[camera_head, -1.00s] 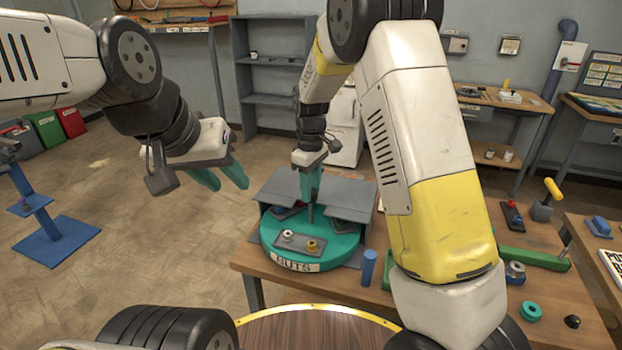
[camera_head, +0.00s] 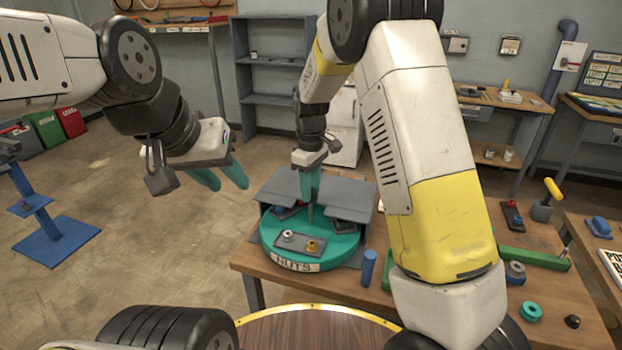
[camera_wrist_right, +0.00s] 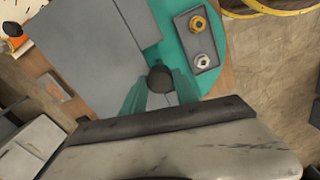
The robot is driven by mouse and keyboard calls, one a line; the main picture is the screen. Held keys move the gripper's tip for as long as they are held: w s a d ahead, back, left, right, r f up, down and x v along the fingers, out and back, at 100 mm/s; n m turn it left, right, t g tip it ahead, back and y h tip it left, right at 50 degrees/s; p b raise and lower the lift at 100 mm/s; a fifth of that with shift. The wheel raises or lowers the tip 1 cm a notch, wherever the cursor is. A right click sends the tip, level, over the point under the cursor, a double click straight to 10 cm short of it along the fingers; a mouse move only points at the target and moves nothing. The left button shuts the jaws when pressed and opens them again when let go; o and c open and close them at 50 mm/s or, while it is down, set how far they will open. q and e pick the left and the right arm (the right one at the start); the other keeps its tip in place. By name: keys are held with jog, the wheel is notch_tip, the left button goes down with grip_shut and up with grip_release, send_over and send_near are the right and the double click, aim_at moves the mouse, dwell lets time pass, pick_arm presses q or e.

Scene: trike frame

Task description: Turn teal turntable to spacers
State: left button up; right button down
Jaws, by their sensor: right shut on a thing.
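The teal turntable (camera_head: 329,254) sits on the wooden table inside a grey cover, with its "NUTS" label facing front. A grey tray (camera_head: 303,244) on it holds a silver nut (camera_head: 288,236) and a brass nut (camera_head: 313,246); the turntable also shows in the right wrist view (camera_wrist_right: 180,38). My right gripper (camera_head: 311,198) is shut on the dark post (camera_wrist_right: 160,78) at the turntable's middle. My left gripper (camera_head: 222,182) hangs in the air left of the turntable, its fingers apart and empty. The grey cover hides the turntable's rear sections, and no spacers label shows.
The grey cover (camera_head: 290,186) stands over the turntable's back. A blue cylinder (camera_head: 369,267) stands to its right. A green part (camera_head: 535,258), a teal ring (camera_head: 530,311) and a dark knob (camera_head: 572,321) lie further right.

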jog(key=shift+r+n, duration=0.1)
jog(key=shift+n, duration=2.8)
jog(key=shift+w+n, duration=0.1)
jog(key=shift+n, duration=9)
jog(key=c, duration=0.9)
grip_release()
jog(key=shift+c, duration=0.2)
